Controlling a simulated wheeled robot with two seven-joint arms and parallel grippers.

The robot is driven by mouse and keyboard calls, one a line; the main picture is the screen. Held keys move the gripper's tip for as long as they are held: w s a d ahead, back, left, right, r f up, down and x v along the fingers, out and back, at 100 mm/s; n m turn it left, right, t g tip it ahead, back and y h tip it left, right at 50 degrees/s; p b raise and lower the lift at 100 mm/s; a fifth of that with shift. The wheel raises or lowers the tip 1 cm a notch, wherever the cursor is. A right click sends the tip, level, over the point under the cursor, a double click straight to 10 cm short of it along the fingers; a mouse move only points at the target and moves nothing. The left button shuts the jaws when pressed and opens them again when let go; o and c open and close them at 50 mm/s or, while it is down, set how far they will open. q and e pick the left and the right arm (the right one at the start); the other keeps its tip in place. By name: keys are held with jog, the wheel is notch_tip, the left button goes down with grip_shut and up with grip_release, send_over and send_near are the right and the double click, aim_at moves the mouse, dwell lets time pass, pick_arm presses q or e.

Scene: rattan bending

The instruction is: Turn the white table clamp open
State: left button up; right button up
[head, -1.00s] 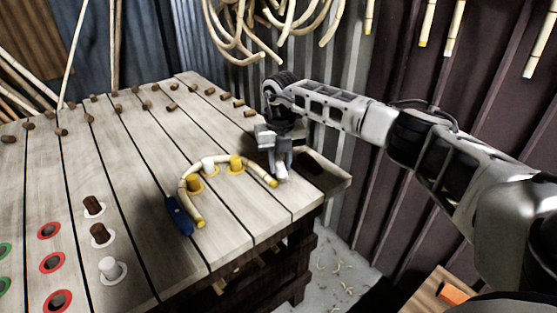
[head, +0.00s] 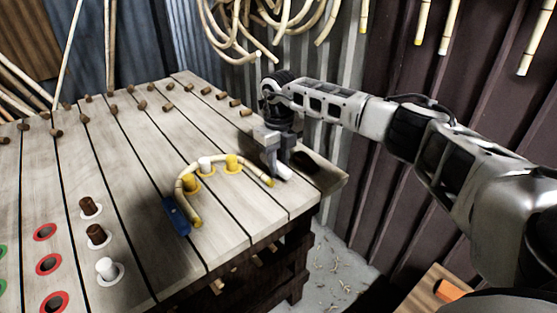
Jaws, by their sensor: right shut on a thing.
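The white table clamp (head: 285,173) is at the right side of the plank table, close to the end of a bent rattan cane (head: 196,208). It points down and to the right in the head view, away from the cane's tip. My right gripper (head: 278,165) reaches down from above and is shut on the white clamp; its fingers hide part of it. The cane curves around yellow pegs (head: 232,163) and a white peg (head: 206,163). A blue clamp (head: 175,215) lies beside the cane's near end. My left gripper is out of view.
The plank table (head: 150,190) carries several small brown pegs (head: 186,88) at the back. Brown and white pegs (head: 106,268) and red-ringed holes (head: 48,265) are at the front left. Rattan coils (head: 268,25) hang on the wall behind.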

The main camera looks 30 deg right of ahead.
aim_at(279, 164)
jog(key=o, duration=0.9)
jog(key=shift+o, duration=0.4)
jog(key=shift+r, duration=0.1)
notch_tip(279, 164, up, 16)
jog(key=shift+f, duration=0.2)
